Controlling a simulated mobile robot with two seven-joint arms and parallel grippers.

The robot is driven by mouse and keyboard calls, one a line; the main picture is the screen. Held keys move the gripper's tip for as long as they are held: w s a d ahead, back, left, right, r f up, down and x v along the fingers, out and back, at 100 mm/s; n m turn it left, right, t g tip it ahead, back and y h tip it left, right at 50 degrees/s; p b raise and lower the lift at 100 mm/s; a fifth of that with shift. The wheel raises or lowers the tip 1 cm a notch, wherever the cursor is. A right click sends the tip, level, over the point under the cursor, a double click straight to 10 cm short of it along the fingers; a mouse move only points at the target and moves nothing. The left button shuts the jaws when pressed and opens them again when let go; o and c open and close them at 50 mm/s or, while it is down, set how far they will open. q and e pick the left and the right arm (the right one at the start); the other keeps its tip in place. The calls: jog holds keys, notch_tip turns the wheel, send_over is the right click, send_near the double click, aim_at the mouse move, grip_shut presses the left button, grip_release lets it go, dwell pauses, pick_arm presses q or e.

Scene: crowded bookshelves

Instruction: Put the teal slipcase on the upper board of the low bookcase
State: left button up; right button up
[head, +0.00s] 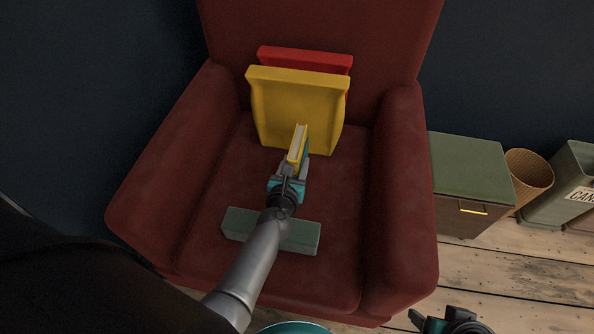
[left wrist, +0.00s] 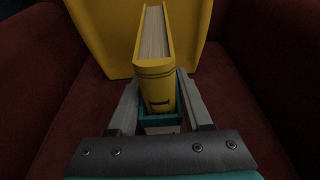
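The teal slipcase (head: 306,148) is at my left gripper (head: 296,172), above the armchair seat, with a yellow book (head: 297,146) in it, pale page edges showing. In the left wrist view the yellow book (left wrist: 155,75) rises from the teal slipcase (left wrist: 175,118), which sits between the two fingers of my left gripper (left wrist: 160,105). The fingers appear closed against its sides. I cannot tell whether it touches the seat. My right gripper (head: 440,319) is at the bottom edge, partly cut off, its fingers apart and empty. The low bookcase is not in view.
A red armchair (head: 225,185) has high arms on both sides. A yellow cushion (head: 300,95) and a red cushion (head: 310,57) lean on its back. A grey-green block (head: 240,225) lies on the seat under my left arm. A green-topped cabinet (head: 470,170), wicker basket (head: 529,170) and bin (head: 560,190) stand right.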

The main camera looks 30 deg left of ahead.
pick_arm(q)
grip_shut()
dwell(0.3)
jog(key=shift+r, duration=0.25)
dwell(0.3)
